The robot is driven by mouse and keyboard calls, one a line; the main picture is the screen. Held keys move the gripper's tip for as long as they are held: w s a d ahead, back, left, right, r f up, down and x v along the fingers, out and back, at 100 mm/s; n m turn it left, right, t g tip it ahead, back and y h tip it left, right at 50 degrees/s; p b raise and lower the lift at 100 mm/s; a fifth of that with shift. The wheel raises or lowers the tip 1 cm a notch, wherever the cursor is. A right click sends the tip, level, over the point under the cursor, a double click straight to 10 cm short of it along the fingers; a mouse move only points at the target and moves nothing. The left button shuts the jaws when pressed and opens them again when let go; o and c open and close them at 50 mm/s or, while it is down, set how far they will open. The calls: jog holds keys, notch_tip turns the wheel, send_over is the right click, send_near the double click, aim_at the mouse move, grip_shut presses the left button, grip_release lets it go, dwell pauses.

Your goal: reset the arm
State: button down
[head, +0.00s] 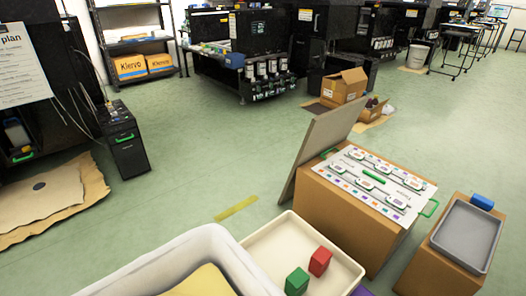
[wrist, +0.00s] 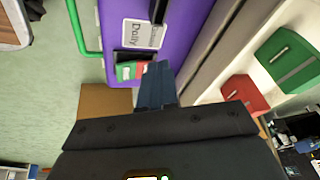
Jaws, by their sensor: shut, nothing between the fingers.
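My gripper (wrist: 157,70) shows in the wrist view with its narrow fingers together and nothing between them. It is in front of a purple surface (wrist: 187,35) with a white label that reads "Daily". The head view does not show my gripper. A red ink bottle (head: 320,261) and a green ink bottle (head: 297,281) are in a cream tray (head: 276,229) at the bottom of the head view. The red bottle (wrist: 245,93) and the green bottle (wrist: 287,57) also show at the right of the wrist view, apart from my fingers.
A cardboard box with a printed board (head: 374,177) and a box bearing a grey tray (head: 468,233) stand at the right. A black cabinet (head: 125,141) stands at the left. Green floor (head: 220,150) is clear in the middle.

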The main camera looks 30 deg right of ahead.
jog(key=s+a+r+n+t, duration=0.5)
jog(key=s+a+r+n, duration=0.1)
jog(key=a+r, duration=0.55)
jog(key=s+a+r+n+t+y, duration=0.1)
jog(key=s+a+r+n+t, duration=0.1)
jog(key=r, duration=0.7)
jog(key=s+a+r+n+t+y, duration=0.1)
jog(key=s+a+r+n+t, duration=0.1)
jog(key=r, duration=0.6)
jog(key=s+a+r+n+t+y, duration=0.1)
jog(key=s+a+r+n+t, duration=0.1)
jog(key=r, duration=0.7)
notch_tip(320, 180, up, 25)
jog(key=p, duration=2.5)
